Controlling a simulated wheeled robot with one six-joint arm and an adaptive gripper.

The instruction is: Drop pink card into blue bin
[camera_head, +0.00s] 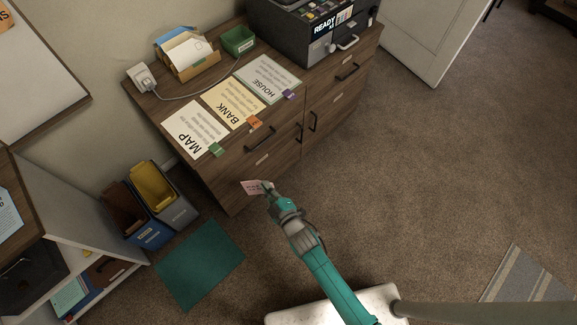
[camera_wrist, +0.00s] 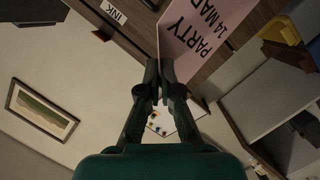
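The pink card (camera_head: 251,187) is held at the end of my arm, in front of the wooden cabinet. In the wrist view the pink card (camera_wrist: 196,38) shows printed words reading PARTY and 14 MAR. My gripper (camera_head: 268,188) is shut on the card's edge; its fingertips (camera_wrist: 159,72) meet there in the wrist view. The blue bin (camera_head: 153,236) stands on the floor at the left, with a blue front and a brown inside. The card is apart from it, up and to the right. What lies inside the bin cannot be told.
A grey bin with a yellow inside (camera_head: 182,214) stands against the blue bin's right side. A teal mat (camera_head: 201,263) lies in front. The wooden cabinet (camera_head: 228,190) bears several paper sheets and a dark machine (camera_head: 304,38). A white shelf (camera_head: 75,215) is left.

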